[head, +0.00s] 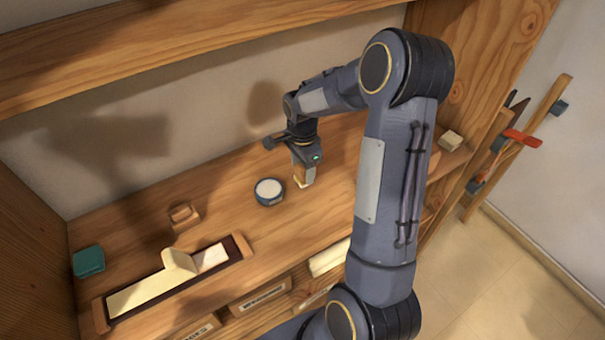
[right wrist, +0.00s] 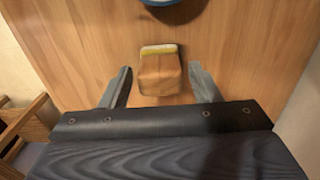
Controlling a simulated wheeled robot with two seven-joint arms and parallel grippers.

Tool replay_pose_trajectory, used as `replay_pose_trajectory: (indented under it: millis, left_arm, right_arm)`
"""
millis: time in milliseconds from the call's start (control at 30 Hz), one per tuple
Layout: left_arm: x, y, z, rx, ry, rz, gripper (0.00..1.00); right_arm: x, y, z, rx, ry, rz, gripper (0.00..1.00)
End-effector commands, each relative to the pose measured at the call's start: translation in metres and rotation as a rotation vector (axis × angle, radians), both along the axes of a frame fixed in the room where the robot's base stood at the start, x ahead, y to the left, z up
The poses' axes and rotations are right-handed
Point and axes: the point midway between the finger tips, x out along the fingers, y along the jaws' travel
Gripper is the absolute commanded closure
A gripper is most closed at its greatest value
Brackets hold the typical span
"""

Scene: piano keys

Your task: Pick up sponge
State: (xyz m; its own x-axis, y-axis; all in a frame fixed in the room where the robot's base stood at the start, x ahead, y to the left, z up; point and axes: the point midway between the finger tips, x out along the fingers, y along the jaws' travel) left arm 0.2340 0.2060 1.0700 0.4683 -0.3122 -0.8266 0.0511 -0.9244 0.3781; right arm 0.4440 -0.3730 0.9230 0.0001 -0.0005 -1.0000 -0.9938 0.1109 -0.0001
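My right gripper (head: 304,178) points down over the wooden surface, just right of a round blue tin. In the right wrist view, its two fingers (right wrist: 161,88) are spread apart. A small brown block (right wrist: 160,75) with a yellow and pale strip along its far edge lies between and slightly beyond them, with a gap on each side. This block may be the sponge; its material is hard to tell. In the head view it is mostly hidden at the fingertips. My left gripper is not in view.
The blue tin (head: 269,191) with white contents stands close left of the gripper. A small wooden piece (head: 184,216), a long dark-edged tray (head: 110,305) and a teal block (head: 88,261) are farther left. A pale block (head: 450,140) sits at the right end. A shelf (head: 150,48) overhangs the back.

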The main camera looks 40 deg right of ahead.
Motion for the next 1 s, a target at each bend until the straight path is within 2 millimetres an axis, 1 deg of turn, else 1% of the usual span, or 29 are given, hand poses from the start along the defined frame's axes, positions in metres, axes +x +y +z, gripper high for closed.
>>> replay_pose_trajectory:
  millis: [33, 300, 533, 667, 767, 867, 967, 1000]
  left_arm:
    - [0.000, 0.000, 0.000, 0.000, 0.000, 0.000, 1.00]
    - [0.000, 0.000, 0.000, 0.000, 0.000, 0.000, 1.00]
    - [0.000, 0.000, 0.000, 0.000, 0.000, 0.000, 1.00]
    - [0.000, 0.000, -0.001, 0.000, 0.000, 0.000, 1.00]
    - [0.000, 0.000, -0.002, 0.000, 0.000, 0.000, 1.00]
    - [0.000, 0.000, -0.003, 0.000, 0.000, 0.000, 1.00]
    - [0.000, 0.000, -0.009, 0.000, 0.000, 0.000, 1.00]
    - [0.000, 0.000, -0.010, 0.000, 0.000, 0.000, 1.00]
  right_arm:
    - [0.000, 0.000, 0.000, 0.000, 0.000, 0.000, 0.50]
    - [0.000, 0.000, 0.001, 0.000, -0.001, 0.000, 0.86]
    - [0.000, 0.000, 0.002, 0.000, -0.001, 0.000, 0.86]
    - [0.001, 0.000, 0.008, -0.001, -0.003, 0.000, 0.86]
    - [0.001, 0.000, 0.018, -0.001, -0.004, -0.001, 0.86]
    - [0.001, 0.000, 0.034, 0.000, -0.005, -0.001, 0.86]
    - [-0.013, 0.010, 0.051, 0.000, -0.007, 0.003, 0.86]
    - [-0.019, 0.014, 0.060, -0.001, -0.008, 0.002, 0.86]
